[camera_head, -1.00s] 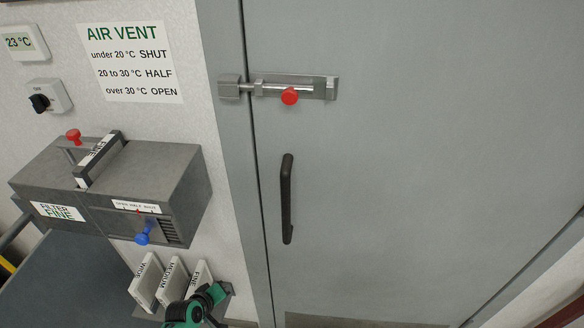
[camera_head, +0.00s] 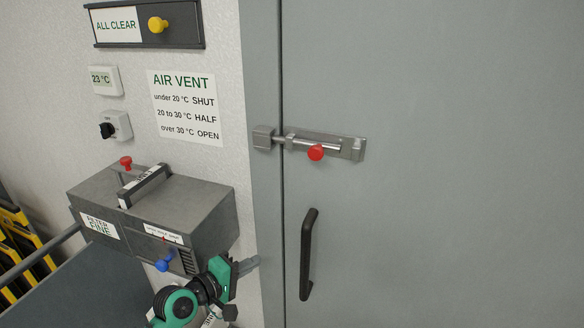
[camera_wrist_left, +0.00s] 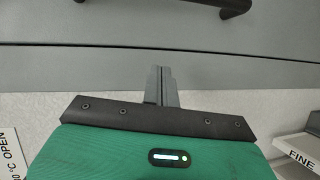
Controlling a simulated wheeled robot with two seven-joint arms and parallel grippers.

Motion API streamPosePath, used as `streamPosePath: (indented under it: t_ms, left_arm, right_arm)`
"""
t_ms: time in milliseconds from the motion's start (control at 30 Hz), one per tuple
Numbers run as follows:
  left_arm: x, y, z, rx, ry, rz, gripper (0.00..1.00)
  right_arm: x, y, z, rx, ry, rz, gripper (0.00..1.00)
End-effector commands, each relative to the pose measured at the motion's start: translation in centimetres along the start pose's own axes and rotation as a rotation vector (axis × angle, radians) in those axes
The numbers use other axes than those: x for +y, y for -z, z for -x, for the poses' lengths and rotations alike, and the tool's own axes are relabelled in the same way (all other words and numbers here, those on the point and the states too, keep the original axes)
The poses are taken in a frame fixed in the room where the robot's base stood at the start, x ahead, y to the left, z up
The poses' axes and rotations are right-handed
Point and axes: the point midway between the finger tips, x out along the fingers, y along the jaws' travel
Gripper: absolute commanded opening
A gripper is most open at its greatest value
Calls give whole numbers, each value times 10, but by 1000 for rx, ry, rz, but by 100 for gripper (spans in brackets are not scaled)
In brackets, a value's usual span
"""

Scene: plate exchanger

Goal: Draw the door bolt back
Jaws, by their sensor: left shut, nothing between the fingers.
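The door bolt (camera_head: 328,146) is a metal slide bolt with a red knob (camera_head: 316,152) on the grey door (camera_head: 440,120). Its rod reaches left across the door's edge into the keeper (camera_head: 263,138) on the frame. My left gripper (camera_head: 254,263) is shut and empty, below and left of the bolt, in front of the wall by the door frame. In the left wrist view its closed fingers (camera_wrist_left: 161,86) point toward the door frame, with nothing between them. The bolt is not visible in the left wrist view. My right gripper is not in view.
A black door handle (camera_head: 308,254) sits below the bolt. A grey filter box (camera_head: 200,205) with a red knob (camera_head: 126,162) and a blue knob (camera_head: 162,265) juts from the wall at left. The door face right of the bolt is clear.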

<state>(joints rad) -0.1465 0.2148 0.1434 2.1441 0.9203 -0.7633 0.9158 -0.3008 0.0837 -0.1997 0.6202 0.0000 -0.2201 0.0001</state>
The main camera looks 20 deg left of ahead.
Motion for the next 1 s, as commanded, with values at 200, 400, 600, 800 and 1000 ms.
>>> streamPosePath:
  t_ms: [200,400,600,800,1000]
  left_arm:
    - [87,-6,28,-56,-187,121,0]
    - [167,-8,61,-148,-382,297,0]
    - [204,-14,84,-217,-474,385,0]
    - [208,-14,86,-227,-484,398,0]
    - [209,-14,86,-226,-483,397,0]
  right_arm:
    - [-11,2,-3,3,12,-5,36]
    - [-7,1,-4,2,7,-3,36]
    - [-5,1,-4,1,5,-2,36]
    - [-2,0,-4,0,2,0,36]
    - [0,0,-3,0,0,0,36]
